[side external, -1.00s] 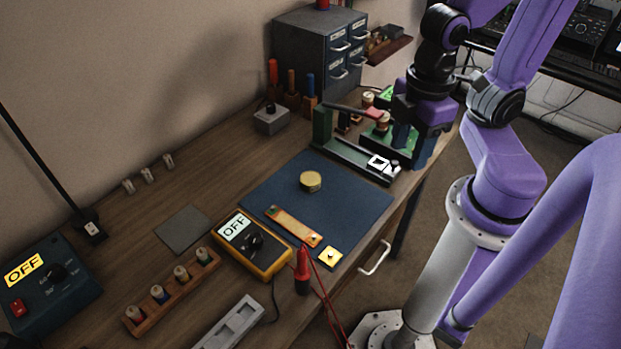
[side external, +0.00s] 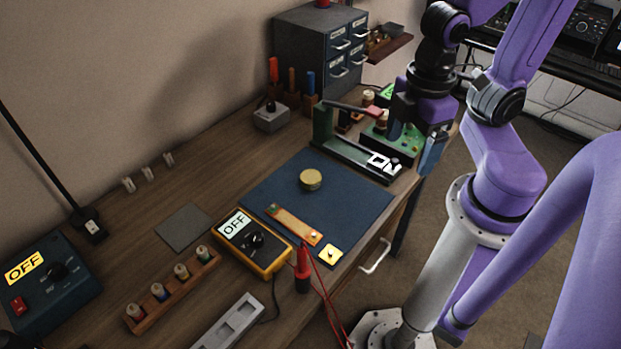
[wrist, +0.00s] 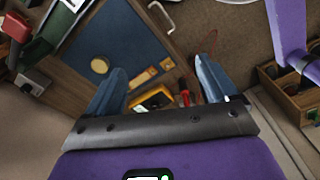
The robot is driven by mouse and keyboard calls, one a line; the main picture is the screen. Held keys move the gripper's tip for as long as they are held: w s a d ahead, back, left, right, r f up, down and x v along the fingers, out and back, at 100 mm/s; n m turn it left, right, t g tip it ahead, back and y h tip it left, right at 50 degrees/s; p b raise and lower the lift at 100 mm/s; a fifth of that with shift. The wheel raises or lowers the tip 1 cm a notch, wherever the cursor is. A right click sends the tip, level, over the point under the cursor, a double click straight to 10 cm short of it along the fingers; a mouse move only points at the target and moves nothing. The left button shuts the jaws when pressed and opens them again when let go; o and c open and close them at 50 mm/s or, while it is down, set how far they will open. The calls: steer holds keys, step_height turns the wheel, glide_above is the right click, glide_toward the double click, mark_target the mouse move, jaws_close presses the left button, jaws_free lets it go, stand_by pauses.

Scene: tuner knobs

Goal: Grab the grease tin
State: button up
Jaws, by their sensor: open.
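A round, flat brass-coloured tin (side external: 311,180), which looks like the grease tin, lies on the dark blue mat (side external: 352,200). In the wrist view the tin (wrist: 99,66) shows just beyond the left finger, apart from it. My gripper (side external: 412,145) is open and empty, above the right end of the bench and well to the right of the tin. In the wrist view its two blue fingers stand wide apart, with nothing between the tips of my gripper (wrist: 162,82).
An orange strip (side external: 294,226) and a small yellow square plate (side external: 330,254) lie on the mat. A yellow meter (side external: 252,243) reading OFF stands to its left. The mat around the tin is clear.

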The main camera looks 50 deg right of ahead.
steer(key=w+d+f+n+t+h, duration=0.35)
steer(key=w+d+h, duration=0.25)
steer(key=d+h, duration=0.2)
steer(key=n+t+y, duration=0.3)
steer(key=n+t, duration=0.9)
steer(key=n, duration=0.3)
glide_above(315, 178)
steer(key=s+d, duration=0.4)
step_height(315, 178, down, 8)
steer(key=s+a+f+n+y, duration=0.1)
steer(key=f+n+y, duration=0.1)
steer(key=f, duration=0.1)
steer(key=s+a+f+n+g+y, duration=0.1)
steer(key=f+n+y, duration=0.1)
steer(key=f, duration=0.1)
steer(key=s+a+f+n+g+y, duration=0.1)
steer(key=f+n+y, duration=0.1)
steer(key=f, duration=0.1)
steer(key=shift+s+f, duration=0.1)
steer(key=shift+f, duration=0.3)
steer(key=shift+w+a+f+g, duration=0.1)
steer(key=shift+w+f+g, duration=0.15)
steer(key=shift+w+f, duration=0.1)
steer(key=shift+n, duration=0.25)
steer(key=shift+x, duration=3.3)
steer(key=shift+a+r, duration=0.1)
steer(key=shift+r, duration=0.05)
